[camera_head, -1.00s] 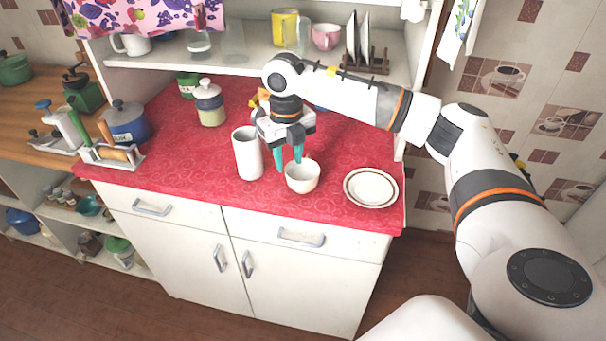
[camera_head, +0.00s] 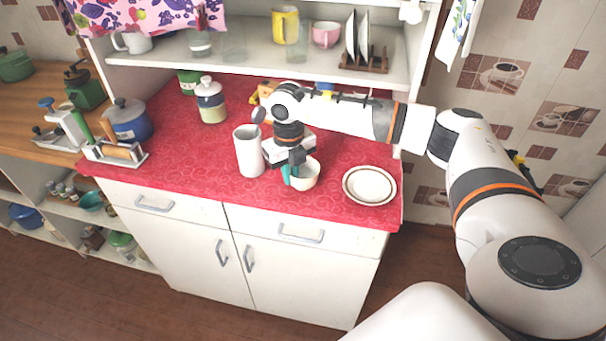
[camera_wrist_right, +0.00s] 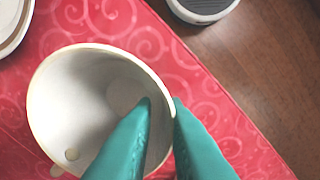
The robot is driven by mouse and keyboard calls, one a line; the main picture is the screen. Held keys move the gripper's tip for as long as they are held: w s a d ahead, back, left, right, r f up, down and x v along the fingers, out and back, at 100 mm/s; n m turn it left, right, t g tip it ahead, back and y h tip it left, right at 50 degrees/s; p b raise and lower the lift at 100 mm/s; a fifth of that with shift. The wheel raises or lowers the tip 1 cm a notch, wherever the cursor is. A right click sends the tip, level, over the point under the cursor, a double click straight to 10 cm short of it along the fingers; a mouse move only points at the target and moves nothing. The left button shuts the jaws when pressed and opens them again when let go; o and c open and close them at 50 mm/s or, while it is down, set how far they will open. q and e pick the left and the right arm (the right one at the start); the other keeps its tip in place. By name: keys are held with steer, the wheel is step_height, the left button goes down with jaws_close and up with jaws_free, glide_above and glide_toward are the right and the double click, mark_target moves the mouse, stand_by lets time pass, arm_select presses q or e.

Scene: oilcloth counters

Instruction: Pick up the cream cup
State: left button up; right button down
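The cream cup (camera_head: 306,178) stands on the red counter, left of the saucer-like plate. In the right wrist view, its round open mouth (camera_wrist_right: 78,100) fills the left half. My right gripper (camera_head: 291,176) is low at the cup's left side, its teal fingers close together. In the wrist view, the right gripper (camera_wrist_right: 162,102) has one finger inside the cup and the other outside, with the near wall between them. It looks shut on that wall. The cup does not visibly stand clear of the counter. My left gripper is not in view.
A tall white canister (camera_head: 248,152) stands close left of my gripper. A white plate with a dark ring (camera_head: 369,186) lies right of the cup. A lidded jar (camera_head: 211,102) is farther back. The counter's front edge is near the cup; the shelf (camera_head: 260,66) is above the back.

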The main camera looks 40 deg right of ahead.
steer(key=shift+s+a, duration=0.1)
stand_by(0.3)
steer(key=shift+r, duration=0.3)
step_height(320, 180, up, 9)
steer(key=b, duration=0.2)
steer(key=shift+r, duration=0.15)
stand_by(0.5)
